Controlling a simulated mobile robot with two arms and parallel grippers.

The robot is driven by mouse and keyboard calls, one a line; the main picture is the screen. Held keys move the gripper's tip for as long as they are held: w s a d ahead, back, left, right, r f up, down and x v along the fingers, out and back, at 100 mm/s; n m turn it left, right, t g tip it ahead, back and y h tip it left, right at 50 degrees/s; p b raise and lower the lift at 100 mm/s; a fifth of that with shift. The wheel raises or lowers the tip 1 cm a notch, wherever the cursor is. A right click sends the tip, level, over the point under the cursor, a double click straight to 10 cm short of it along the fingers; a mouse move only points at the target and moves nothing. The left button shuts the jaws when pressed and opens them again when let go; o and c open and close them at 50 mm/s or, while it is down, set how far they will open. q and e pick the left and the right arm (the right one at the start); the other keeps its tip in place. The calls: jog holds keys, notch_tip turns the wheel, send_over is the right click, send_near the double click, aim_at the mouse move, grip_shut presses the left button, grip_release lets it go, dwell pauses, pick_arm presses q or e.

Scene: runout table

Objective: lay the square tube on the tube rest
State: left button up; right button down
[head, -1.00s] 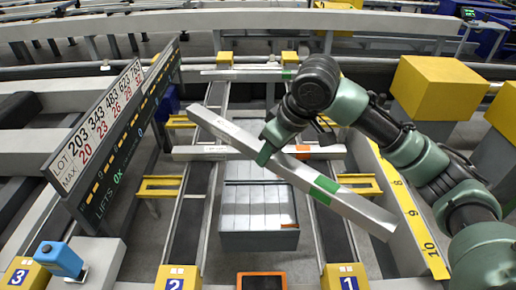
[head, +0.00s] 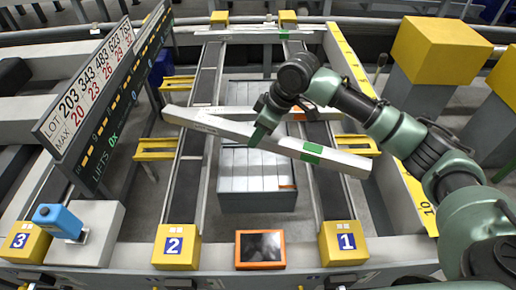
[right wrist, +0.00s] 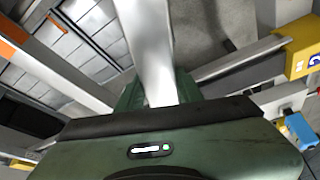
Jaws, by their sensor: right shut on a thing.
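The square tube (head: 225,128) is long and pale, with a green band right of its middle. My right gripper (head: 262,132) is shut on it near its middle and holds it over the two rails, slanting down to the right in the head view. In the right wrist view the tube (right wrist: 150,45) runs up from the jaws, which are mostly hidden by the wrist housing. Yellow brackets stand beside the rails, at left (head: 154,155) and at right (head: 358,150); I cannot tell for sure which is the tube rest. My left gripper is out of view.
A second tube with an orange band (head: 298,115) lies across the rails behind the held one. Between the rails sits a grey bin (head: 257,203) of pale bars. Yellow numbered blocks (head: 175,247) and an orange-framed screen (head: 260,249) line the front. A sign board (head: 110,85) rises at left.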

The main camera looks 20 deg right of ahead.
notch_tip(320, 180, down, 7)
jog(key=shift+r, duration=0.15)
dwell(0.4)
jog(key=c, duration=1.3)
grip_release()
jog(key=shift+f, duration=0.2)
jog(key=shift+c, duration=0.2)
jog(key=o, duration=0.4)
jog(key=shift+r, duration=0.1)
